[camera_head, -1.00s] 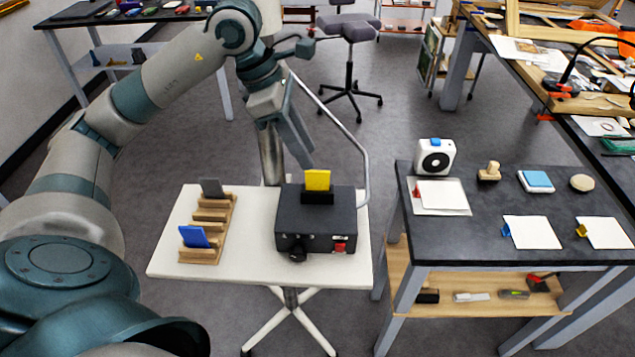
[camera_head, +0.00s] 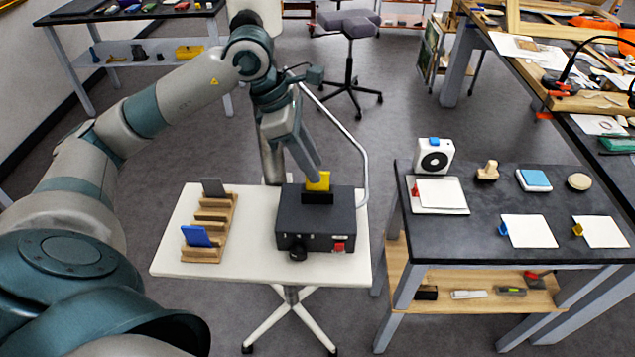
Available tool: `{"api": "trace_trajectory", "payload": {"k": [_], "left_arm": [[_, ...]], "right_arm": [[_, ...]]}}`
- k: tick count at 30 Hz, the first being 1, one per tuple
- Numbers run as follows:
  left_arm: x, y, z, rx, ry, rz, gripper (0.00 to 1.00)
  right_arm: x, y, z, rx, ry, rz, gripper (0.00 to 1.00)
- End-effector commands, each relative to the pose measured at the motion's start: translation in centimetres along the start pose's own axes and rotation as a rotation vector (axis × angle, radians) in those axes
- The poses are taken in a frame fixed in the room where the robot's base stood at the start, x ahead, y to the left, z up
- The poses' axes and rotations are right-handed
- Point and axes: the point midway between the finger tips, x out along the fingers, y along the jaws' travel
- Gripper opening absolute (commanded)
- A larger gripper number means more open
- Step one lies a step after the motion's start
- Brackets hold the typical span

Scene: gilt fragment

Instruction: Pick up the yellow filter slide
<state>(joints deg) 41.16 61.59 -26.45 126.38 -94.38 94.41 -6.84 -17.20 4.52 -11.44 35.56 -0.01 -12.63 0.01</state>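The yellow filter slide (camera_head: 319,184) stands upright in a slot on top of a black box (camera_head: 316,222) on a white table. My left gripper (camera_head: 314,174) comes down from above and behind, its fingertips at the slide's top edge and covering part of it. The fingers overlap in this view, so I cannot tell whether they touch or grip the slide. My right gripper is not in view.
Left of the box, a wooden rack (camera_head: 211,230) holds a grey slide (camera_head: 213,187) and a blue slide (camera_head: 196,236). A bent grey tube (camera_head: 364,150) rises close to the box's right. A dark table (camera_head: 480,235) stands to the right.

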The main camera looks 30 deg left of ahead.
Motion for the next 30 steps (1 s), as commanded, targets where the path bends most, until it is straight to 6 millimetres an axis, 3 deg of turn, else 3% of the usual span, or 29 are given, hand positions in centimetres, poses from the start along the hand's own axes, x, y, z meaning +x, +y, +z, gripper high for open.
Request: {"api": "trace_trajectory", "payload": {"k": [3,10,25,26,29,30], "left_arm": [[1.0,0.2,0.0,-0.001,0.001,-0.004,0.28],[3.4,0.3,-0.1,0.000,0.001,-0.002,0.28],[3.7,0.4,-0.1,0.001,0.000,0.000,0.28],[3.7,0.4,-0.1,0.001,0.000,0.000,0.26],[3.7,0.4,-0.1,0.001,0.000,0.000,0.02],[3.7,0.4,-0.1,0.001,0.000,0.000,0.00]], "right_arm": [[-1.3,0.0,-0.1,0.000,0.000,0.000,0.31],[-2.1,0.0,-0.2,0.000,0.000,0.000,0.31],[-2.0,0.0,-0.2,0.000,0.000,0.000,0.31],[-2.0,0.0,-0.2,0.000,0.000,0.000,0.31],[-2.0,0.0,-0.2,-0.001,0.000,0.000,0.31],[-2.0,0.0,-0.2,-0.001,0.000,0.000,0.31]]}}
